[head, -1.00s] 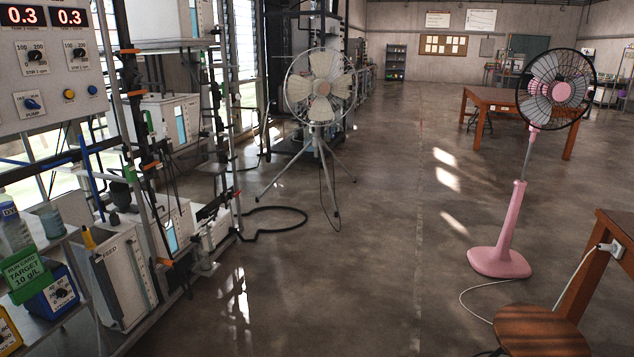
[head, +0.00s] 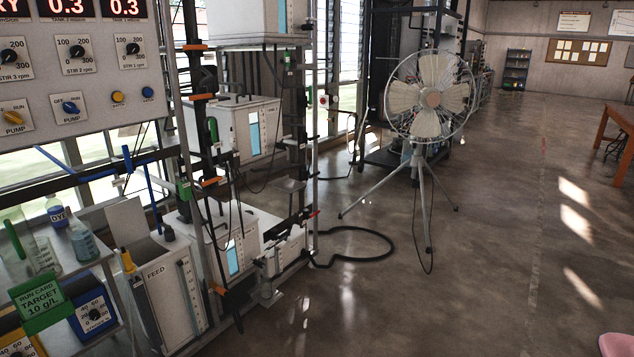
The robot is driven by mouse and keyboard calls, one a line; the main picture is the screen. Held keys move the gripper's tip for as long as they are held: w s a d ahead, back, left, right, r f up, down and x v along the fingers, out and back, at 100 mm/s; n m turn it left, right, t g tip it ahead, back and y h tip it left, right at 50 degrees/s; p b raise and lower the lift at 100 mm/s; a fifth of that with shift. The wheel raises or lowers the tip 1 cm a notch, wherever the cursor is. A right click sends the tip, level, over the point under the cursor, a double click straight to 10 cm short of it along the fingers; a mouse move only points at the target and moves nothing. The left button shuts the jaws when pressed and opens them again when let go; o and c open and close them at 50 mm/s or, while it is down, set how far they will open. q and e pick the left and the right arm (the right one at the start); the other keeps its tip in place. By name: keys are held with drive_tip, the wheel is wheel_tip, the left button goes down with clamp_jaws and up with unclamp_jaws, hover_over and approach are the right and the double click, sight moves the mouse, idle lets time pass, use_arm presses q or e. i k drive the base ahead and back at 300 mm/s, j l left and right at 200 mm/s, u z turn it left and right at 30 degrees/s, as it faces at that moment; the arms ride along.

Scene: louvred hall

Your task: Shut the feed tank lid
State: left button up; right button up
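The feed tank (head: 162,300), a white box marked FEED, stands at the lower left of the head view beside the rig frame. A pale flat panel (head: 125,222) stands up at its back edge and looks like the lid, raised. The tank top looks open, with a yellow-handled item (head: 128,261) at its left edge and a dark fitting near its back right. Neither of my grippers is in view.
A control panel (head: 85,75) hangs above the tank. A shelf with bottles and a green run card (head: 41,298) stands to its left. Tubes and posts crowd its right.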

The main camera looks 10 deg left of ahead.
sight(127, 219)
drive_tip(key=i+u, duration=0.35)
drive_tip(key=i, duration=0.25)
drive_tip(key=i+u, duration=0.4)
drive_tip(key=i, duration=0.25)
drive_tip(key=i+j+u, duration=0.1)
drive_tip(key=i+j, duration=0.15)
drive_tip(key=i, duration=0.35)
drive_tip(key=i+j+u, duration=0.15)
drive_tip(key=i, duration=0.4)
